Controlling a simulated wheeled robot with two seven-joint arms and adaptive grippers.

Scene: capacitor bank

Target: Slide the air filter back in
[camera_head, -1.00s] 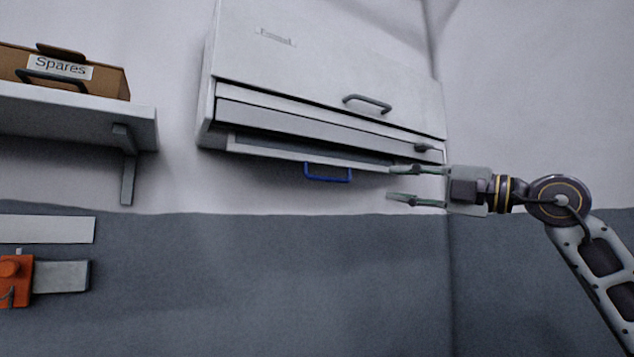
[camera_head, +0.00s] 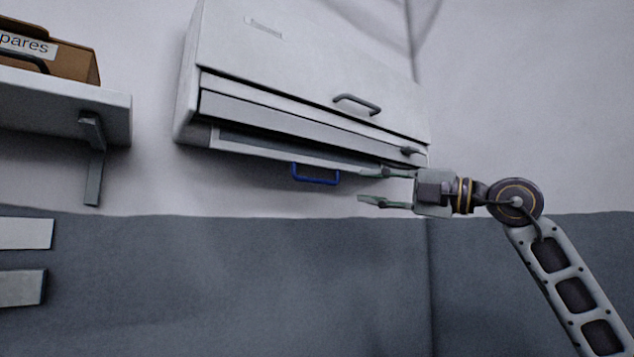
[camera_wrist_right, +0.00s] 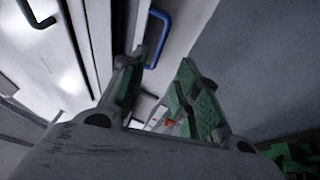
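The air filter (camera_head: 270,147) is a flat tray with a grey panel, sticking out from the bottom of the light grey wall cabinet (camera_head: 290,55). Its blue handle (camera_head: 316,181) hangs below its front edge. The blue handle also shows in the wrist view (camera_wrist_right: 158,40), beyond the fingers. My right gripper (camera_head: 362,186) is open and empty, to the right of the blue handle, with its upper finger close to the filter's lower edge. I cannot tell whether that finger touches it. In the wrist view the fingers of my right gripper (camera_wrist_right: 160,85) are apart. My left gripper is not in view.
The cabinet has a dark door handle (camera_head: 357,104) and a small dark latch (camera_head: 411,151) at its lower right. A shelf (camera_head: 60,105) with a spares box (camera_head: 75,62) is at the left. The wall below the cabinet is clear.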

